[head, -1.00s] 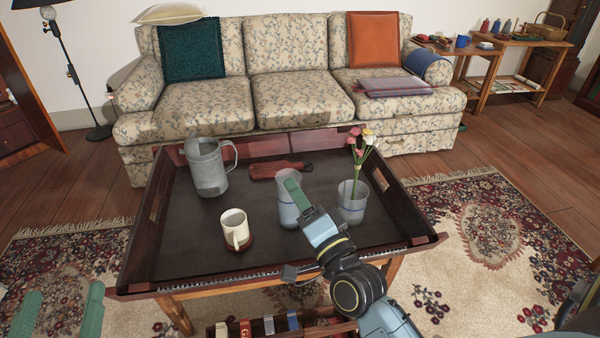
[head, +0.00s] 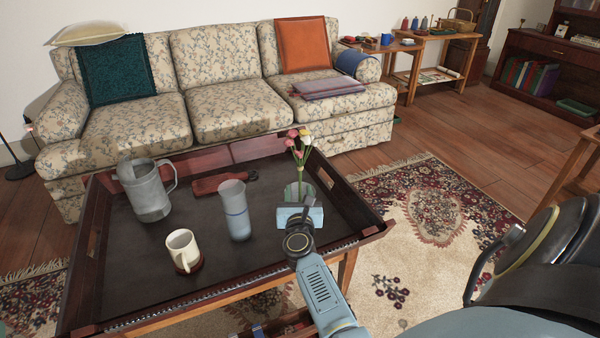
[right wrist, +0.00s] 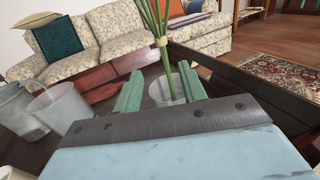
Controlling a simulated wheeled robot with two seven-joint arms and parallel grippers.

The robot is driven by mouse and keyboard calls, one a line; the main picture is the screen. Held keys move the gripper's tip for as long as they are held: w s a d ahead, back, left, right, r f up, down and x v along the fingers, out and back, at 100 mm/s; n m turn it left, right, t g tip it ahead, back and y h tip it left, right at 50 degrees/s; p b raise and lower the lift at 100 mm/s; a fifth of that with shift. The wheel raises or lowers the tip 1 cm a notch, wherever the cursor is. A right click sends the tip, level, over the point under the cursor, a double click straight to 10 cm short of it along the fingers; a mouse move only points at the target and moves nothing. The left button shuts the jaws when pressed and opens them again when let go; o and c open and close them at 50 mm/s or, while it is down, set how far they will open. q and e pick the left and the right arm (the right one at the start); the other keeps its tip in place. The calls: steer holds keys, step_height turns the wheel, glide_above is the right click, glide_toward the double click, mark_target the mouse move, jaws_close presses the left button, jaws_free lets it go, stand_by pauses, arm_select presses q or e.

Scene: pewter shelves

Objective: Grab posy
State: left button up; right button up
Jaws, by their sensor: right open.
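The posy (head: 300,148) has pink, white and yellowish flowers on green stems and stands in a clear glass (head: 314,192) at the tray table's right side. My right gripper (head: 298,190) is low in front of this glass and hides part of it. In the right wrist view, my right gripper (right wrist: 162,88) is open, its green fingers on either side of the stems. The flower heads are out of that view. I cannot tell whether the fingers touch anything.
The dark tray table (head: 110,275) has raised rims. A clear tumbler (head: 236,210) stands left of the gripper, with a cream mug (head: 183,250), a metal pitcher (head: 150,195) and a reddish-brown object (head: 212,185) farther left. A floral sofa (head: 215,100) stands behind.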

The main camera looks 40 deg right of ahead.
mark_target(300, 171)
steer(key=x, duration=0.3)
steer(key=b+x, duration=0.1)
steer(key=x, duration=0.1)
steer(key=shift+w+d+r, duration=0.1)
steer(key=shift+d+r, duration=0.3)
steer(key=shift+d, duration=0.1)
steer(key=shift+w+d, duration=0.4)
steer(key=shift+w, duration=0.1)
arm_select(q)
steer(key=shift+s+a+r+t+h, duration=0.2)
steer(key=shift+s+r+t+h, duration=0.1)
steer(key=shift+s+r+t, duration=0.65)
steer(key=shift+w+t, duration=0.2)
steer(key=shift+t, duration=0.05)
arm_select(e)
steer(key=shift+c, duration=0.2)
jaws_close()
